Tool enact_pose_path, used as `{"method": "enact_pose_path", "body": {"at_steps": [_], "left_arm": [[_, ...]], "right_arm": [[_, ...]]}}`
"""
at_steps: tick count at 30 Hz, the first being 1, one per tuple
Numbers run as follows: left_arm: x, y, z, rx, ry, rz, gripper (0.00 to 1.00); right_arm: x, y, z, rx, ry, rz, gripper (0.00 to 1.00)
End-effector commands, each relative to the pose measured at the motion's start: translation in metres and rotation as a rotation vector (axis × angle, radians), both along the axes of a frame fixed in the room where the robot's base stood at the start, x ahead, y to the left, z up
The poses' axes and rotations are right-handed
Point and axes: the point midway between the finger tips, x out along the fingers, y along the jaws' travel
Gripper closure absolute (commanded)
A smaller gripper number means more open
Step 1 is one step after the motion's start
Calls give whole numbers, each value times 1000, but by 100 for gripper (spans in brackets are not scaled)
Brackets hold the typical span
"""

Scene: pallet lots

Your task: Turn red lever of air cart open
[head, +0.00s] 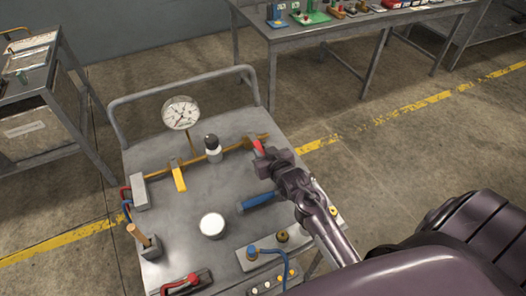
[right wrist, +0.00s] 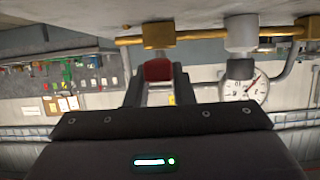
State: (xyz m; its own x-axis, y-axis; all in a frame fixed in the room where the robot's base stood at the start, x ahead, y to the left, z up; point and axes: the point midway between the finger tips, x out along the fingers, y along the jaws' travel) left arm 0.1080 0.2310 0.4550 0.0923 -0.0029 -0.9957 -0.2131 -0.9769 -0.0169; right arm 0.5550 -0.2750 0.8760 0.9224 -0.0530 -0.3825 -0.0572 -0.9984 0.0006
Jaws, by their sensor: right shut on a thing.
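The air cart (head: 165,235) has a grey metal top with a brass pipe (head: 233,148) running across it. The red lever (head: 258,147) sits at the right end of that pipe, partly hidden by my right gripper (head: 264,157). In the right wrist view the red lever (right wrist: 157,71) lies between the two fingers of my right gripper (right wrist: 157,90), below a brass valve body (right wrist: 159,35). My right gripper is shut on the lever. My left gripper is not in view.
A pressure gauge (head: 181,112), a yellow lever (head: 178,178) and a black-and-white fitting (head: 213,148) stand along the pipe. A blue handle (head: 258,202) lies under my right forearm. A white round piece (head: 212,225) is mid-cart. A workbench (head: 320,30) stands behind.

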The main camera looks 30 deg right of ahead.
Motion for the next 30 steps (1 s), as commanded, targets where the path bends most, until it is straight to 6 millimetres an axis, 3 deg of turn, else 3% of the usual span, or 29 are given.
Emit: {"method": "enact_pose_path", "body": {"at_steps": [14, 25, 26, 30], "left_arm": [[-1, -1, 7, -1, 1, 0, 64], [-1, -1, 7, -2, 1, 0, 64], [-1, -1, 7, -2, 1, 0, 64], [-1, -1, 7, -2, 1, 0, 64]], "right_arm": [[3, -26, 1, -7, -2, 237, 100], [3, -27, 1, 0, -1, 265, 100], [3, -27, 1, 0, -1, 265, 77], [3, -27, 1, 0, -1, 264, 59]]}}
